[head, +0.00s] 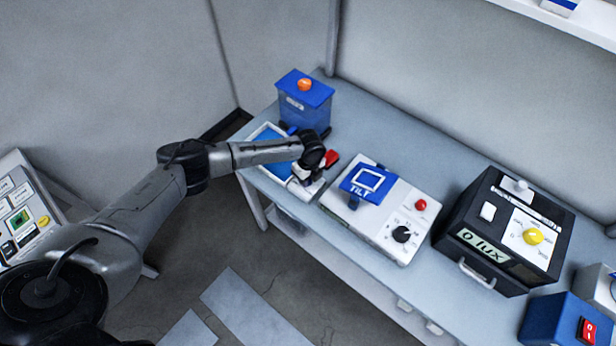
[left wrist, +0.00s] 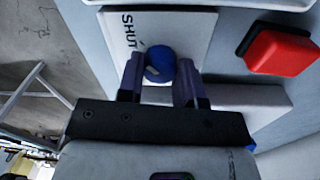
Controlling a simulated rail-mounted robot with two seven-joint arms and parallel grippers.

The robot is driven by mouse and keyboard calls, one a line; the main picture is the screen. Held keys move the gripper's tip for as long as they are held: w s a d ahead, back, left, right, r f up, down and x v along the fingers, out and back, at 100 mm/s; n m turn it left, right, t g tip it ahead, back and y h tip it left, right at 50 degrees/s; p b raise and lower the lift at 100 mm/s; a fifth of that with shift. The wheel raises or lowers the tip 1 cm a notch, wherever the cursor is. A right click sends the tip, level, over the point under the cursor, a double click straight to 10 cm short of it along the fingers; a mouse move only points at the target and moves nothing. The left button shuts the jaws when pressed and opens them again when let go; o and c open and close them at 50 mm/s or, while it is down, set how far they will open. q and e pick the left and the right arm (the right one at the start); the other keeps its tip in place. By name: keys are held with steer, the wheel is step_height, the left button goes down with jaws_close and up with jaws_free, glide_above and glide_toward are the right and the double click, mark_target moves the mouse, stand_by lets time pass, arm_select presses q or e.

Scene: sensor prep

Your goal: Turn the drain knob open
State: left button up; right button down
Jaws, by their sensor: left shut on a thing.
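The drain knob (left wrist: 160,62) is a round blue knob on a white plate (left wrist: 118,30) marked "SHUT" in the left wrist view. My left gripper (left wrist: 160,75) has its two fingers on either side of the knob and is shut on it. In the head view my left gripper (head: 308,178) is at the front right corner of a white tray with a blue inside (head: 262,137). The arm hides the knob there. My right gripper is not in view.
A red block-like part (left wrist: 283,50) sits right of the knob; it also shows in the head view (head: 332,158). A blue box with an orange button (head: 305,86) stands behind. A white tilt device (head: 380,240) and a black lux box (head: 470,213) stand to the right.

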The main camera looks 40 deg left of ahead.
arm_select(q)
steer(key=c, duration=0.3)
steer(key=n+p, duration=0.2)
steer(key=n, duration=0.1)
steer(key=shift+r+p, duration=0.15)
steer(key=shift+p, duration=0.15)
steer(key=n+p, duration=0.3)
steer(key=n, duration=0.2)
steer(key=shift+n, duration=0.3)
steer(key=n+p, duration=0.3)
steer(key=n, duration=0.3)
steer(key=shift+p, duration=0.3)
steer(key=shift+n+h+p, duration=0.3)
steer(key=shift+n+p, duration=0.3)
steer(key=shift+n, duration=1.1)
steer(key=shift+w, duration=0.1)
